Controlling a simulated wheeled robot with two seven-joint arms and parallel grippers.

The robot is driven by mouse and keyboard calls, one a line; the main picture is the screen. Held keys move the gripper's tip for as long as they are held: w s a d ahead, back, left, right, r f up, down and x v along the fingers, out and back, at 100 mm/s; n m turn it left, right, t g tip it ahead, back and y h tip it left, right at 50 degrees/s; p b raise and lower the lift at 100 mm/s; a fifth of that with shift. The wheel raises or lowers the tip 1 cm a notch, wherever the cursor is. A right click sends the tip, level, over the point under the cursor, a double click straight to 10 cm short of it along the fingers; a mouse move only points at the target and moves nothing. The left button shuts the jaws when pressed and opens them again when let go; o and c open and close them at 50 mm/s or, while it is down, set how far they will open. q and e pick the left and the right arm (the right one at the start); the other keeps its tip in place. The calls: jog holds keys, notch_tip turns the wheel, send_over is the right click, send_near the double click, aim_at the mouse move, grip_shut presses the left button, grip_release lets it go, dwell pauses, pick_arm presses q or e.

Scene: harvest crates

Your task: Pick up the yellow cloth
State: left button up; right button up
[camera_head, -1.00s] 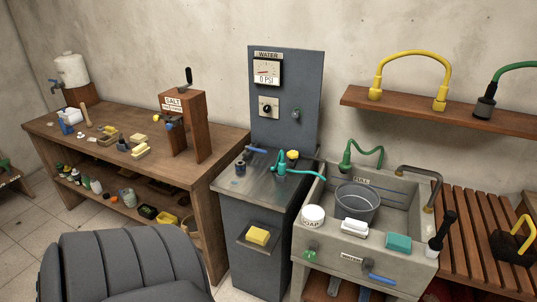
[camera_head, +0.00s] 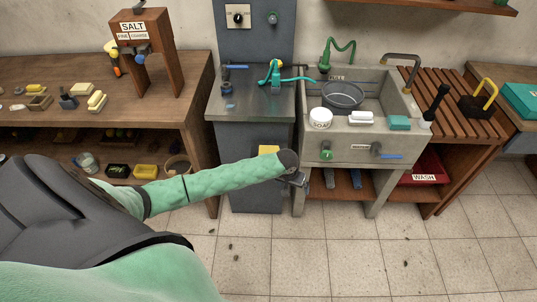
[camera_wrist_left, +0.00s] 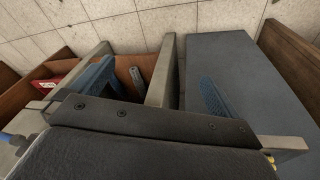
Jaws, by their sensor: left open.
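A yellow cloth (camera_head: 268,150) is at the front of the grey water cabinet, partly hidden behind my left forearm. A small yellow patch (camera_wrist_left: 270,160) shows at the lower right edge of the left wrist view; I cannot tell for sure that it is the cloth. My left gripper (camera_head: 298,181) is open, to the right of and below the cloth in the head view, near the cabinet's right edge and the sink's left leg. It appears empty and apart from the cloth. My right gripper is out of view.
The grey cabinet (camera_head: 255,190) stands between the wooden bench (camera_head: 190,112) and the stone sink (camera_head: 350,153). Soap (camera_head: 320,118), a white brush and a teal sponge (camera_head: 399,123) sit along the sink's front rim. Yellow items also lie on the bench.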

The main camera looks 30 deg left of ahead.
pick_arm(q)
jog(key=w+a+r+n, duration=0.1)
jog(key=w+a+r, duration=0.2)
jog(key=a+r, duration=0.35)
notch_tip(320, 180, up, 9)
jog(key=n+g+y, duration=0.1)
jog(key=n+y, duration=0.1)
jog(key=n, duration=0.1)
send_over(269, 150)
jog(key=shift+s+d+f+b, duration=0.1)
jog(key=shift+d+f+b, duration=0.1)
jog(key=shift+d+b, duration=0.15)
jog(key=shift+a+f+n, duration=0.1)
jog(key=shift+a+n, duration=0.1)
jog(key=shift+n, duration=0.1)
jog(key=shift+f, duration=0.35)
jog(key=shift+f+p, duration=0.4)
jog(key=shift+f, duration=0.5)
notch_tip(269, 150, down, 4)
jog(key=shift+f+p, duration=0.1)
jog(key=shift+p, duration=1.05)
jog(key=shift+f, duration=0.4)
jog(key=c, duration=0.9)
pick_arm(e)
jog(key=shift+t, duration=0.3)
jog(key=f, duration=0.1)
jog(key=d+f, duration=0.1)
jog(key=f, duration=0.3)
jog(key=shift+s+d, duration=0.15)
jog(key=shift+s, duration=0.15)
